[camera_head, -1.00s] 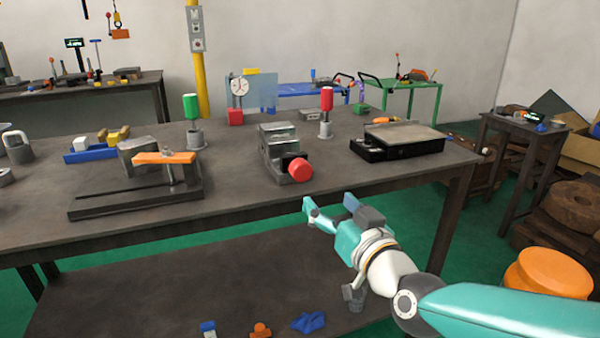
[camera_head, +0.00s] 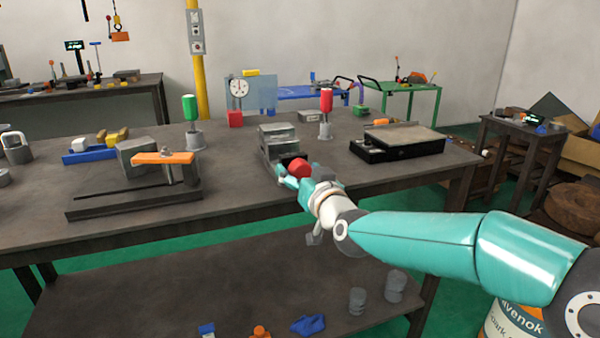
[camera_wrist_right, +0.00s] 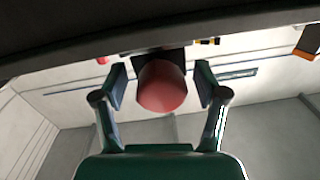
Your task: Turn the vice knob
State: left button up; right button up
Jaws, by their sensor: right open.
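The red vice knob (camera_head: 299,167) is on the front of the grey vice (camera_head: 279,137), near the front edge of the workbench. My right gripper (camera_head: 290,175) is at the knob and hides part of it and of the vice's front. In the right wrist view the red knob (camera_wrist_right: 162,86) lies between the two open fingers of my right gripper (camera_wrist_right: 161,88). A gap shows on each side, so the fingers look apart from the knob. My left gripper is not in view.
A black plate device (camera_head: 400,143) stands right of the vice. A red-handled post (camera_head: 326,105) stands behind it. An orange-topped clamp fixture (camera_head: 163,158) is at the left. The bench's front edge (camera_head: 230,212) runs under my right arm.

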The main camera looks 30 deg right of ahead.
jog(key=c, duration=1.1)
jog(key=shift+f+m+b, duration=0.15)
jog(key=shift+m+b, duration=0.15)
jog(key=shift+b, duration=0.2)
jog(key=shift+c, duration=0.2)
jog(key=shift+f+m+b, duration=0.15)
jog(key=shift+m+b, duration=0.95)
jog(key=shift+b, duration=0.05)
jog(key=shift+a+r+m+b, duration=0.1)
jog(key=shift+r+m+b, duration=0.1)
jog(key=shift+m+b, duration=0.45)
jog(key=shift+r+m+p, duration=0.1)
jog(key=shift+m+p, duration=0.15)
jog(key=shift+p, duration=0.05)
jog(key=o, duration=1.1)
jog(key=shift+o, duration=0.2)
jog(key=shift+s, duration=0.15)
